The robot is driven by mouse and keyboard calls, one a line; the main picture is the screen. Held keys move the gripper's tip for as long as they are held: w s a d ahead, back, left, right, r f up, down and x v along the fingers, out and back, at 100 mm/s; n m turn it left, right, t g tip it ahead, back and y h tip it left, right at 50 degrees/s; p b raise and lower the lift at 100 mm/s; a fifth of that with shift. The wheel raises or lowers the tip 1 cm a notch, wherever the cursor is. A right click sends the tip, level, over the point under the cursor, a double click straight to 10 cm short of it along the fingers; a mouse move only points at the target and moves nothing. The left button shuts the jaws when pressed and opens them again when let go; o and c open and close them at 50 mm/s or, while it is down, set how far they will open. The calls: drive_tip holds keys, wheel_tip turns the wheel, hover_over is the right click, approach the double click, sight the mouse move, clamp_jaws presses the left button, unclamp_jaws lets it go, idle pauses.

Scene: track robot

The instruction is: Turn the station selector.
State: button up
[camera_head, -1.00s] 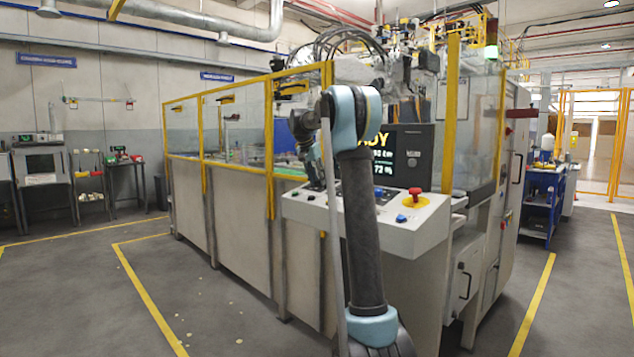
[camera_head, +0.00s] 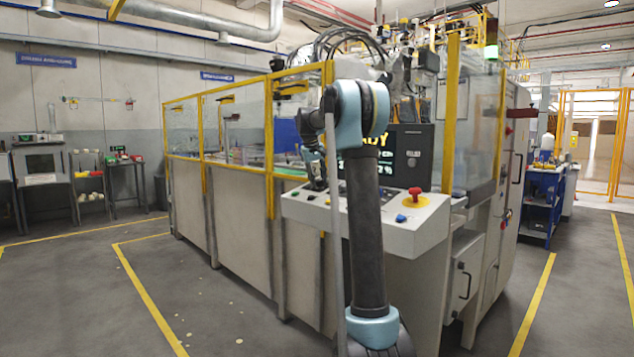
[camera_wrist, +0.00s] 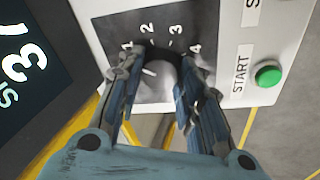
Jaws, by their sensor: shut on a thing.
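The station selector (camera_wrist: 157,72) is a dark, rounded knob on a grey plate marked 1, 2, 3 and 4, in the middle of the wrist view. My gripper (camera_wrist: 158,85) has its two blue-grey fingers on either side of the knob, shut on it. The fingers hide the knob's sides, and a pale pointer mark on it is partly visible. In the head view the white control panel (camera_head: 420,232) stands behind my arm. My gripper (camera_head: 318,186) is over its left part there, small and partly hidden.
A green START button (camera_wrist: 268,75) sits right of the selector plate. A dark display (camera_wrist: 30,65) lies to the left. In the head view a red emergency button (camera_head: 415,192) on a yellow base and a blue button (camera_head: 401,218) are on the panel's right. Yellow-framed fencing (camera_head: 205,150) runs left.

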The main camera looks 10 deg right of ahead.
drive_tip(key=n+y, duration=0.1)
drive_tip(key=n, duration=0.5)
drive_tip(key=shift+n, duration=0.3)
idle(0.5)
drive_tip(key=o, duration=1.1)
drive_tip(key=shift+a, duration=0.1)
drive_tip(key=shift+c, duration=0.2)
drive_tip(key=v, duration=1.1)
drive_tip(key=shift+r, duration=0.4)
drive_tip(key=shift+s, duration=0.1)
